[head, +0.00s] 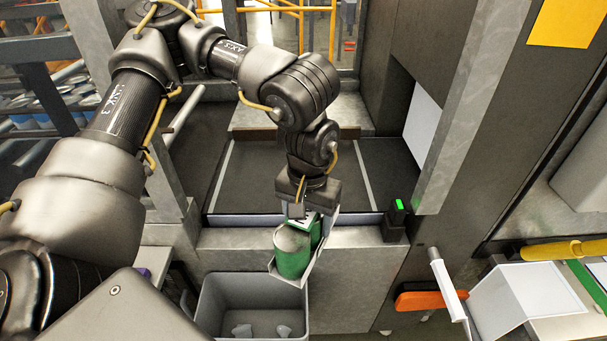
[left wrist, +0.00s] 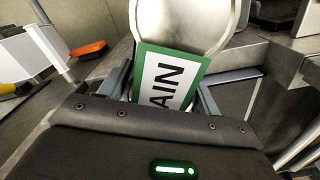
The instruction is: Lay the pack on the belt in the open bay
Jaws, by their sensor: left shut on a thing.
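The pack (head: 292,252) shows green cans with a pale tray or wrap edge. It hangs tilted below my left gripper (head: 302,212), in front of the bay's metal front ledge and above a grey bin. In the left wrist view my left gripper (left wrist: 163,95) is shut on the pack, with a finger at each side of a green-edged label (left wrist: 168,78) reading "AIN"; a round silver can end lies beyond it. The dark belt (head: 255,178) lies in the open bay behind the pack, between two pale lines, with its surface clear. My right gripper is out of view.
A grey bin (head: 215,305) with a few small pieces stands below the ledge (head: 345,262). A black post with a green light (head: 399,205) stands at the bay's right front corner. An orange handle (head: 430,299) and a white box-like part (head: 525,300) are at right.

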